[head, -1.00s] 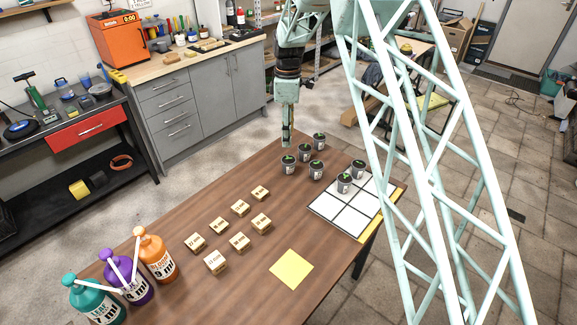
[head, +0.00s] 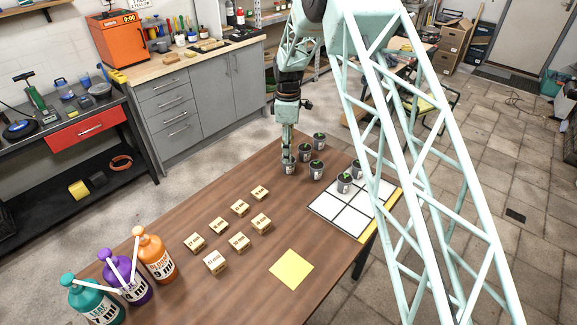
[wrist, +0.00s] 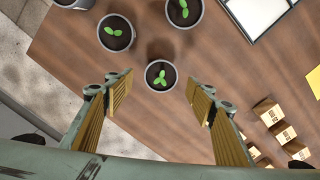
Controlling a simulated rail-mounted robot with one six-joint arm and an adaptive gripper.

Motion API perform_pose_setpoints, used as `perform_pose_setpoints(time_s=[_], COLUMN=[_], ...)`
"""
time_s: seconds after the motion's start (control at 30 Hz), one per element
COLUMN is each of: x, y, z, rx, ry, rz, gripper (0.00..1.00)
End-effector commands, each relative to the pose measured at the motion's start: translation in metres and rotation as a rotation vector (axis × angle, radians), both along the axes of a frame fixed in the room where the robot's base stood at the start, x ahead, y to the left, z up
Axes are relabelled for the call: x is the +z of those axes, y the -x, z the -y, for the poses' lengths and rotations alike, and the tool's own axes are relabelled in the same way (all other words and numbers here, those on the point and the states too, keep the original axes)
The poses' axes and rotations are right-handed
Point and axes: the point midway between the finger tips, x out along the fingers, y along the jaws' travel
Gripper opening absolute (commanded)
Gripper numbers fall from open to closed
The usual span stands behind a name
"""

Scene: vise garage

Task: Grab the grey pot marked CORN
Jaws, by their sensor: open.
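Several small grey pots with dark soil and green seedlings stand on the brown table. The nearest one to my gripper (head: 288,155) is a grey pot (head: 289,169) at the left of the group. My gripper points down at it, fingers open. In the wrist view this pot (wrist: 160,76) shows between and just beyond the two open fingertips, with no contact visible. Other pots stand close by: one to its right (head: 316,171), one behind (head: 305,152) and one farther back (head: 318,141). The pot labels are too small to read, so I cannot tell which is marked CORN.
A white gridded tray (head: 343,218) at the table's right edge holds two pots, one in front (head: 345,184). Several wooden blocks (head: 240,207), a yellow square (head: 291,269) and coloured bottles, one orange (head: 154,258), stand nearer. Bare table lies between blocks and pots.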

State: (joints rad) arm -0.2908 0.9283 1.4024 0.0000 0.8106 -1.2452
Motion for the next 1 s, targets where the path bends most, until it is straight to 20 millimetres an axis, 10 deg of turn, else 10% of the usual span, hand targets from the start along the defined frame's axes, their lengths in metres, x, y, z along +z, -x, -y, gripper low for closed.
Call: perform_pose_setpoints(time_s=[1.0], x=[-0.052], y=[0.002], z=[0.002], rx=[0.0], ry=[0.0], rz=[0.0], gripper=[0.51])
